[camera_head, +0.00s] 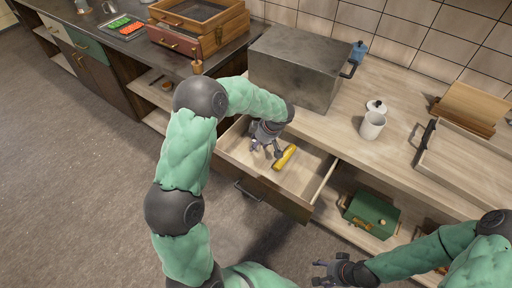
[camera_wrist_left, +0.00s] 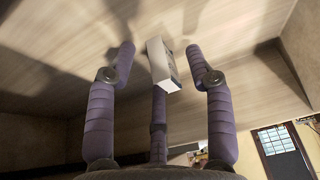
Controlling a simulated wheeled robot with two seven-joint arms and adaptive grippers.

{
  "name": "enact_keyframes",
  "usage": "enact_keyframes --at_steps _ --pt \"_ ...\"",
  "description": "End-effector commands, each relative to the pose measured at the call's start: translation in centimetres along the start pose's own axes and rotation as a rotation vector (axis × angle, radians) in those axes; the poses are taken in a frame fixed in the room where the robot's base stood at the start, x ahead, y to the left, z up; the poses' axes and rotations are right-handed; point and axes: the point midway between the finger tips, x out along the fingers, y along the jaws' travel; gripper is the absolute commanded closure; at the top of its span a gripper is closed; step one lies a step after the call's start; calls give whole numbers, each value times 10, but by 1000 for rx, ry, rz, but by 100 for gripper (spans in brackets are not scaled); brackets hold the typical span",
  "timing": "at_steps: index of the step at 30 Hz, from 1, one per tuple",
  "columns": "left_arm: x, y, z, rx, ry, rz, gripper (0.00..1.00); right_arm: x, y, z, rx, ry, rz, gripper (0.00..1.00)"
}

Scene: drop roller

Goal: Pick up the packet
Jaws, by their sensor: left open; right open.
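A long yellow packet (camera_head: 285,157) lies in the open drawer (camera_head: 314,187). My left gripper (camera_head: 266,151) is down inside the drawer, just left of the packet in the head view. In the left wrist view my left gripper (camera_wrist_left: 162,62) is open, its purple fingers spread. A small box-like thing with a pale face (camera_wrist_left: 158,61) and a dark printed side shows between the fingertips, apparently the packet. I cannot tell whether any finger touches it. My right gripper (camera_head: 325,271) is open and empty, low in the head view, away from the drawer.
A large grey metal box (camera_head: 298,65) stands on the counter behind the drawer. A white canister (camera_head: 372,125) and a wooden tray (camera_head: 467,160) are further right. A green box (camera_head: 371,213) sits on the shelf below. The floor at left is clear.

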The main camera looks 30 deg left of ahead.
Motion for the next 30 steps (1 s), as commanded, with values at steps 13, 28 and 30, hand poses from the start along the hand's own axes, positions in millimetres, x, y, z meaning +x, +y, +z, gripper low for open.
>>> enact_keyframes --at_steps 13,28,30 --pt "2 0 -1 -1 1 1 93 0 0 0 0 0 0 34" --pt "-5 1 -4 -1 1 2 94 -3 -1 0 0 0 0 34" --pt "-11 1 -6 -1 1 3 94 -6 -2 0 0 0 0 34"
